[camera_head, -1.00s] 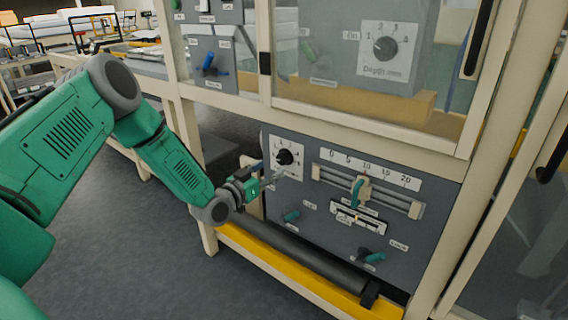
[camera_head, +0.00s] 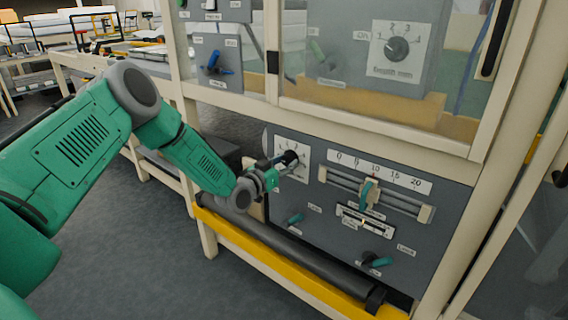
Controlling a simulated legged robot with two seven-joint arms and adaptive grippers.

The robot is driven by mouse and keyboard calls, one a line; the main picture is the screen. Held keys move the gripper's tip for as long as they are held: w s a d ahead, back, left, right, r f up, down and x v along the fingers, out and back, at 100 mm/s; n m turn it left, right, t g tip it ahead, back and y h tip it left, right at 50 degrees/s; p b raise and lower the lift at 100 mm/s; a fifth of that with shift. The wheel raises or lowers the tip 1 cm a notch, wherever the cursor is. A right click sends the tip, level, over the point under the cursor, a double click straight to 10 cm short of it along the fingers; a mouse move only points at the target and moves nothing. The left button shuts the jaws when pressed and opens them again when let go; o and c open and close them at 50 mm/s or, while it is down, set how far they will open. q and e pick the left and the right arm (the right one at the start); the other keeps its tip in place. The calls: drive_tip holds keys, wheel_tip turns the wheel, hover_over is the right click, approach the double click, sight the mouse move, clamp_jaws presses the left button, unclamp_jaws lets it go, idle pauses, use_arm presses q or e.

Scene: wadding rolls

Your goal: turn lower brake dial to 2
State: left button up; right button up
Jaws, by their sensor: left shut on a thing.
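The lower brake dial (camera_head: 291,158) is a black knob on a white numbered plate (camera_head: 303,150) at the upper left of the lower grey panel (camera_head: 335,215). My left gripper (camera_head: 282,164) reaches in from the left and its fingers are shut on the dial. The fingers and wrist cover part of the knob and the plate's lower left. The numbers on the plate are too small to read surely, and the pointer cannot be made out. My right gripper is not in view.
Right of the dial is a slider (camera_head: 370,192) with a 0 to 20 scale (camera_head: 380,172). Teal levers (camera_head: 295,219) (camera_head: 380,262) sit lower on the panel. A dark roller (camera_head: 300,255) and a yellow bar (camera_head: 285,268) run below. Another dial (camera_head: 397,49) is behind the glass above.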

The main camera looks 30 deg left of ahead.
use_arm(q)
drive_tip(key=shift+d, duration=0.1)
drive_tip(key=m, duration=0.1)
drive_tip(key=m+p, duration=0.1)
drive_tip(key=shift+a+m, duration=0.25)
drive_tip(key=shift+m, duration=0.15)
drive_tip(key=m, duration=0.2)
drive_tip(key=m+p, duration=0.1)
drive_tip(key=shift+d+m, duration=0.2)
drive_tip(key=shift+m, duration=0.2)
drive_tip(key=m, duration=0.9)
drive_tip(key=shift+f, duration=0.1)
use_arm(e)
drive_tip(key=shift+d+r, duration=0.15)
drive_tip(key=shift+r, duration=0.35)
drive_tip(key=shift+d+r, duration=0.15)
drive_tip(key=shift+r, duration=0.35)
use_arm(q)
drive_tip(key=shift+s+f, duration=0.1)
drive_tip(key=o, duration=1.1)
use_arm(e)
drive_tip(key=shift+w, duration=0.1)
use_arm(q)
drive_tip(key=shift+o, duration=0.2)
drive_tip(key=shift+a, duration=0.1)
drive_tip(key=s, duration=1.1)
drive_tip(key=shift+s+a, duration=0.4)
drive_tip(key=shift+a, duration=0.05)
